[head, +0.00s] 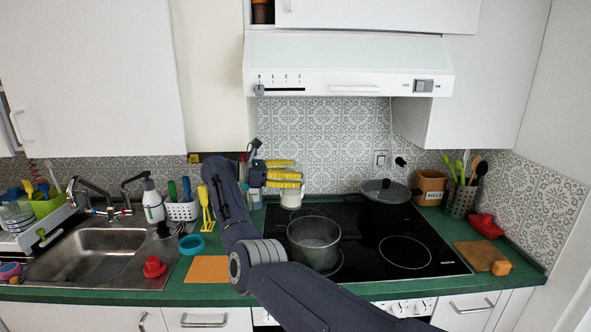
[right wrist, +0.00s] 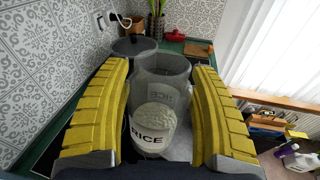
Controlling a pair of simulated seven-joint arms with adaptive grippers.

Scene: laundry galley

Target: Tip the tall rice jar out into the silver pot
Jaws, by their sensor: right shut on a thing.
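The rice jar (right wrist: 152,138) is clear, with a RICE label and white rice in its lower part. It stands between the yellow fingers of my right gripper (right wrist: 160,115), shut on it, and looks upright. In the head view the right gripper (head: 284,177) is at the back left of the hob, and the jar's white lower part (head: 291,199) shows below the fingers. The silver pot (head: 314,242) stands on the hob, in front and to the right of the jar, open at the top. My left gripper is not in view.
A dark lidded pan (head: 386,192) sits at the back right of the hob. An orange board (head: 207,269) and a blue ring (head: 192,244) lie left of the hob. The range hood (head: 348,65) hangs above.

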